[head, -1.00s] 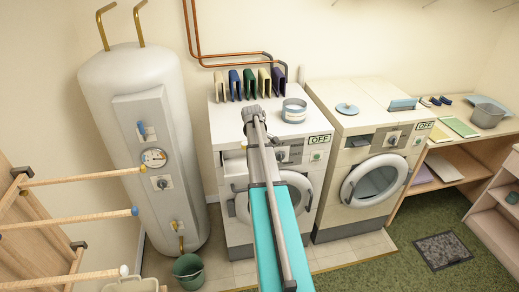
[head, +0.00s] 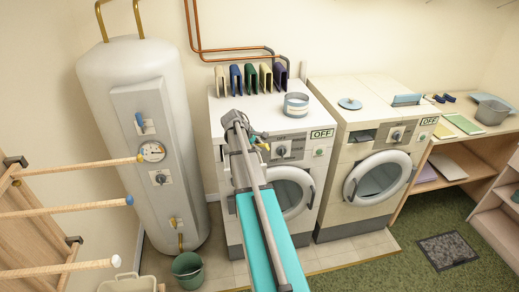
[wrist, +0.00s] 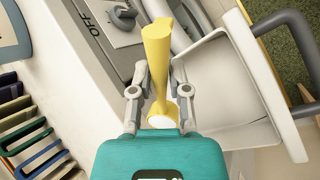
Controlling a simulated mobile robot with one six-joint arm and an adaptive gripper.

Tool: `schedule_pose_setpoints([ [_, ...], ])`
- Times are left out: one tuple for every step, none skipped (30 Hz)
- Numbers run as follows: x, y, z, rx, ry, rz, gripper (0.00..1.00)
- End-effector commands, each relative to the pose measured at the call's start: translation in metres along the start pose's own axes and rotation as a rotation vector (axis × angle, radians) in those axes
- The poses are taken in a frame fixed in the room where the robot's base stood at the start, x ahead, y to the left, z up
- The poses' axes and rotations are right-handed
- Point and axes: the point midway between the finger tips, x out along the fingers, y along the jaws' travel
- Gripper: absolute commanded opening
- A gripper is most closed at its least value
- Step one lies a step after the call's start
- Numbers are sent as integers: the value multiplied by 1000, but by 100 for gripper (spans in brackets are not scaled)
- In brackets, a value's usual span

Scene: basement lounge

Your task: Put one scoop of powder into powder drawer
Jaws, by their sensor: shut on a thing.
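My gripper (wrist: 160,78) is shut on a yellow scoop (wrist: 158,48), which stands between the fingers in the wrist view. The scoop also shows as a small yellow spot in the head view (head: 264,146). A pale round patch shows at its near end; I cannot tell whether it is powder. In the head view my arm hides the drawer area of the left washer (head: 262,108). A blue-and-white round tub (head: 296,104) stands on that washer.
Several coloured upright holders (head: 265,78) stand at the back of the left washer. A second washer (head: 350,120) stands to the right. A white boiler (head: 150,90) stands left, and a rack with wooden rods (head: 75,210) reaches in. A green bucket (head: 187,268) is on the floor.

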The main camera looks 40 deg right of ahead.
Motion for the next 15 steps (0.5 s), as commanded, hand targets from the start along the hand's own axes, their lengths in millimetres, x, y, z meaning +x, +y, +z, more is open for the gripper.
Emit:
schedule_pose_setpoints([
  [4,-4,-4,-9,-18,25,0],
  [4,-5,-4,-14,-28,39,0],
  [3,-4,-4,-30,-42,61,0],
  [1,-4,-5,-46,-52,80,0],
  [0,-3,-6,-64,-61,97,0],
  [-2,-3,-7,-85,-74,121,0],
  [-3,-3,-8,-101,-84,140,0],
  [-4,-3,-8,-119,-94,158,0],
  [-5,-3,-9,-140,-107,181,0],
  [-6,-2,-10,-156,-118,198,0],
  [-7,-2,-10,-173,-129,217,0],
  [-8,-2,-11,-195,-141,241,0],
  [-9,-2,-12,-212,-151,259,0],
  [-11,-2,-13,-229,-162,278,0],
  [-12,-2,-14,-250,-175,302,0],
])
